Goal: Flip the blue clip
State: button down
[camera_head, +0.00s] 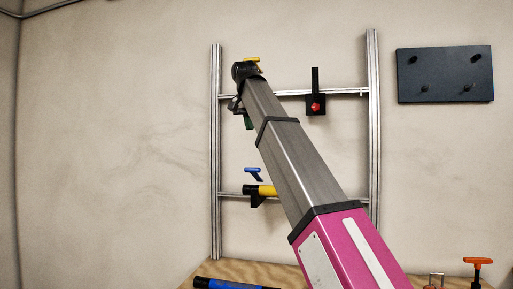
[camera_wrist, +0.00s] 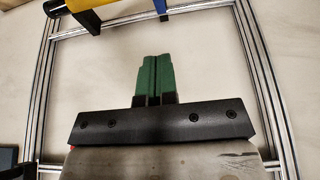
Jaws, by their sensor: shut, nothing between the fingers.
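The blue clip (camera_head: 252,170) is on the lower left of the metal frame in the head view, just above the yellow cylinder (camera_head: 267,191). In the wrist view only part of a blue piece (camera_wrist: 182,9) shows at the top edge, with the yellow cylinder (camera_wrist: 72,8) to its left. My gripper (camera_wrist: 157,58) has green fingers pressed together with nothing between them. In the head view my gripper (camera_head: 249,122) is partly hidden by my arm. It is above the blue clip and apart from it.
The metal frame (camera_head: 215,140) has two crossbars. A dark pegged panel (camera_head: 445,74) hangs right. The wooden table (camera_head: 290,270) holds an orange-handled tool (camera_head: 478,262).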

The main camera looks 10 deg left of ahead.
send_over(250, 170)
jog(key=w, duration=0.2)
jog(key=f, duration=0.8)
jog(key=shift+d+f, duration=0.15)
jog(key=shift+d, duration=0.15)
jog(key=f, duration=0.1)
jog(key=s+f, duration=0.1)
jog(key=f, duration=0.1)
jog(key=shift+f, duration=0.1)
jog(key=shift+s+a+f, duration=0.15)
jog(key=shift+f, duration=0.35)
jog(key=s+f+t, duration=0.2)
jog(key=f+t, duration=0.1)
jog(key=shift+s+f+t, duration=0.15)
jog(key=shift+f+t, duration=0.1)
jog(key=shift+t, duration=0.05)
jog(key=shift+s+a+f, duration=0.1)
jog(key=shift+s+f, duration=0.05)
jog(key=shift+f, duration=0.45)
jog(key=shift+s+f, duration=0.1)
jog(key=shift+f, duration=0.45)
jog(key=shift+r, duration=0.1)
